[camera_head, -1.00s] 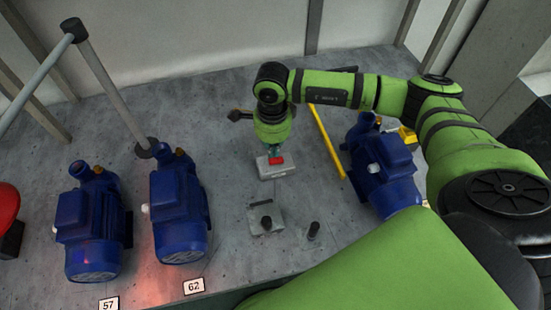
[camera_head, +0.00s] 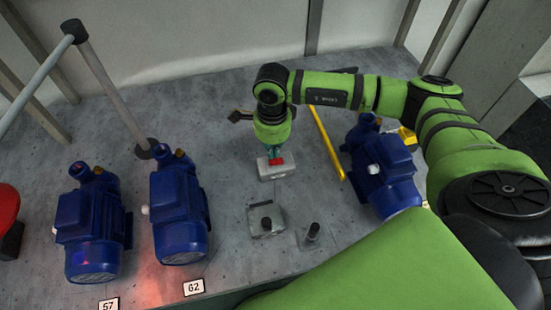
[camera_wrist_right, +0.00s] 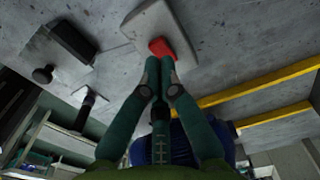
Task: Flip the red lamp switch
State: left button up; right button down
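The red lamp switch (camera_head: 276,160) is a small red rocker on a light grey box (camera_head: 274,172) in the middle of the bench. In the right wrist view the red switch (camera_wrist_right: 162,48) sits on its pale plate (camera_wrist_right: 165,22). My right gripper (camera_head: 275,151) points down right over the switch. Its fingertips (camera_wrist_right: 160,64) are together and meet the near edge of the red switch in the wrist view; whether they press on it I cannot tell. Nothing shows between the fingers. My left gripper does not show.
Blue pumps (camera_head: 90,222) and (camera_head: 180,212) stand at left, another blue pump (camera_head: 383,165) at right. A yellow bar (camera_head: 328,143) lies right of the switch. A grey box (camera_head: 266,219) and a dark peg (camera_head: 313,232) stand in front. A red button (camera_head: 8,207) is at far left.

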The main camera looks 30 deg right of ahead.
aim_at(273, 161)
jog(key=shift+f+b, duration=1.5)
jog(key=shift+f, duration=0.05)
dwell(0.6)
jog(key=shift+s+r, duration=0.1)
jog(key=shift+r, duration=0.1)
jog(key=shift+r+p, duration=2)
jog(key=shift+r, duration=1.4)
jog(key=shift+f, duration=0.1)
